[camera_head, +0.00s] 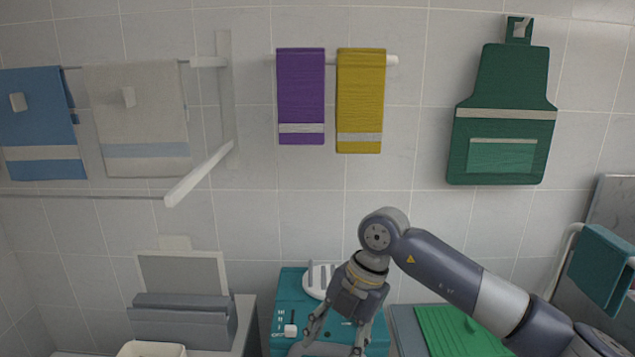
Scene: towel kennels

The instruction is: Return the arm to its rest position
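My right arm reaches in from the lower right and bends down at the centre. Its gripper (332,340) hangs over the front of the teal cabinet (285,310), near the bottom edge of the view. Its fingers look spread apart, and I see nothing held between them. The fingertips are close to or past the bottom edge. My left arm and gripper are not in view.
Blue (40,115) and beige (140,110) towels hang at left, purple (300,95) and yellow (360,100) at centre. A green apron (505,110) hangs right. A teal towel (603,270) is beside my arm. A green board (450,335) lies below it.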

